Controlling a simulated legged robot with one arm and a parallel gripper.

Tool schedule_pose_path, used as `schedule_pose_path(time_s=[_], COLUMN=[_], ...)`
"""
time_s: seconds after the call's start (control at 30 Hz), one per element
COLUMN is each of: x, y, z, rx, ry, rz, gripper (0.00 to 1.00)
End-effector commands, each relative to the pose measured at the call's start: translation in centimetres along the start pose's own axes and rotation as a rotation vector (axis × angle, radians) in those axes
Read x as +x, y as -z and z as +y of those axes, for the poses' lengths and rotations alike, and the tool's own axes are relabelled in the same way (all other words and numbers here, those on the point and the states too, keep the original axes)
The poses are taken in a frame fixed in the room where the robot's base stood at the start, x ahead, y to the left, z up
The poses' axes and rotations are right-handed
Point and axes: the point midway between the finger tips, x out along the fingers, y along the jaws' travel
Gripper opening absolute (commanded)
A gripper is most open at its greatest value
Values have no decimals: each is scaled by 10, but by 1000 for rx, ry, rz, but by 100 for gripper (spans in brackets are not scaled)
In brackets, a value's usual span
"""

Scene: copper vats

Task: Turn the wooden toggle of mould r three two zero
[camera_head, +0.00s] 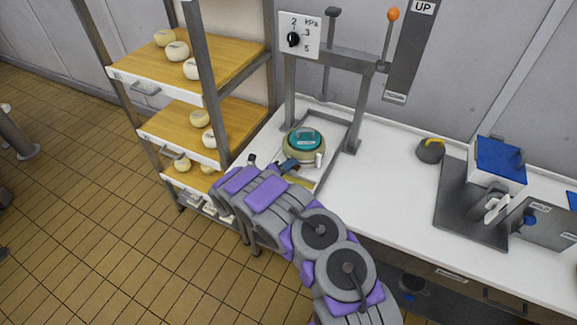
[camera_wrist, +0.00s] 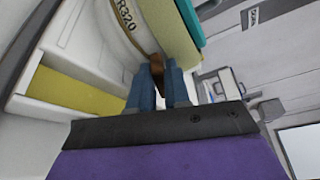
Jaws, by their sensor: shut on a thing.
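The mould R320 (camera_head: 304,145) is a round mould with a teal top, standing in the press frame on the white counter. In the wrist view its pale curved side (camera_wrist: 100,28) carries the label "R320". The wooden toggle (camera_wrist: 157,67) is a small brown piece at the mould's side, between my fingertips. My gripper (camera_wrist: 162,82) has blue fingers shut on the toggle. In the head view my gripper (camera_head: 288,165) reaches the mould's front left side, and the toggle cannot be made out there.
The press frame (camera_head: 352,110) stands around the mould, with a kPa dial (camera_head: 293,39) and an orange-knobbed lever (camera_head: 393,14). A shelf rack (camera_head: 205,60) with cheeses stands close at left.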

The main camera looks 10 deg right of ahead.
Motion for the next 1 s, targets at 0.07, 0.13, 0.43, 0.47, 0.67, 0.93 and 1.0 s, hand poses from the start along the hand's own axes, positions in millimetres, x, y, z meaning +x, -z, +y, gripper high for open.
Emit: schedule_pose_path(time_s=[0.07,0.13,0.43,0.47,0.67,0.93,1.0], x=[0,0,0,0,-4,-47,-64], y=[0,0,0,0,0,-2,-2], z=[1,1,0,0,0,0,1], rx=[0,0,1,1,1,0,-1], ry=[-1,-2,-1,-1,-1,-2,-3], rz=[0,0,0,0,-1,-5,-6], gripper=[0,18,38,38,38,38,38])
